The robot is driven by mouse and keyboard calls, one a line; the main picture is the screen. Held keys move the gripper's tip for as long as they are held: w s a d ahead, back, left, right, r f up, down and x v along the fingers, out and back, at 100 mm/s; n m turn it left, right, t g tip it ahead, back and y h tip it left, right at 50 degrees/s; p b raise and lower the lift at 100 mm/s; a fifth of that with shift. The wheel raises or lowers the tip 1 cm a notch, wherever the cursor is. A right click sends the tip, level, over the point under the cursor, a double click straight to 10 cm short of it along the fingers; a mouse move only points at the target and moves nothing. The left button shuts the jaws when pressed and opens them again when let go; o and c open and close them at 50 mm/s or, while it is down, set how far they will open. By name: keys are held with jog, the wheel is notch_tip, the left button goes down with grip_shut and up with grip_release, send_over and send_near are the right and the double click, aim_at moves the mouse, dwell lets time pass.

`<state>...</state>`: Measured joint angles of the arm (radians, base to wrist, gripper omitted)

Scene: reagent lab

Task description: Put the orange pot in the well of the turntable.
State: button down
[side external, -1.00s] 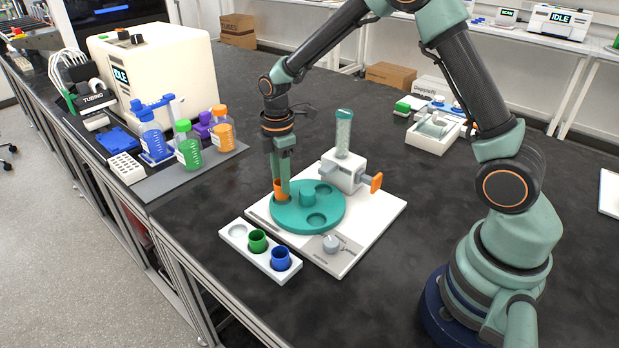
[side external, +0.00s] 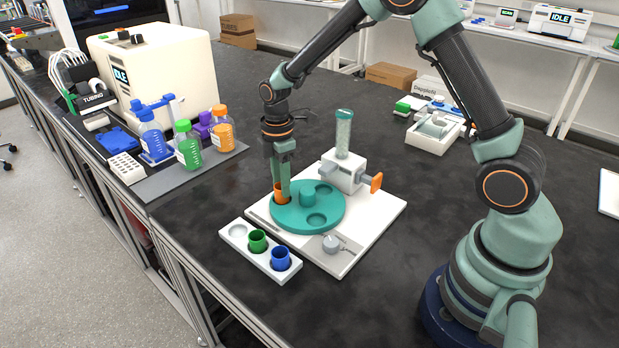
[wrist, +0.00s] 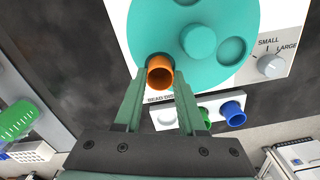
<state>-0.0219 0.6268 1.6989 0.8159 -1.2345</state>
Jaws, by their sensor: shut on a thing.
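The orange pot (side external: 278,193) is at the left edge of the teal turntable (side external: 318,230), between the fingers of my gripper (side external: 281,190). In the wrist view the orange pot (wrist: 160,74) shows between the two fingertips, over the turntable's edge (wrist: 160,20). My gripper is shut on the pot. The pot looks upright at a well there, but the fingers and rim hide how deep it sits. Other round wells in the turntable show empty around its central hub.
A white rack (side external: 238,247) in front holds a green pot (side external: 257,241) and a blue pot (side external: 280,259), with its leftmost hole empty. A bead dispenser (side external: 343,170) with an orange knob stands behind the turntable. Reagent bottles (side external: 188,145) stand on a grey mat at left.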

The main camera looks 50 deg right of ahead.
jog(key=shift+f, duration=0.25)
dwell(0.6)
jog(key=shift+c, duration=0.5)
grip_release()
jog(key=shift+r, duration=0.1)
notch_tip(320, 180, up, 7)
dwell(1.0)
jog(key=s+d+r+m+t, duration=0.1)
jog(key=s+r+m+t, duration=0.4)
jog(key=s+r+m, duration=0.7)
jog(key=s+m, duration=0.2)
jog(key=s, duration=0.2)
jog(key=shift+r+t, duration=0.3)
jog(key=shift+r, duration=0.05)
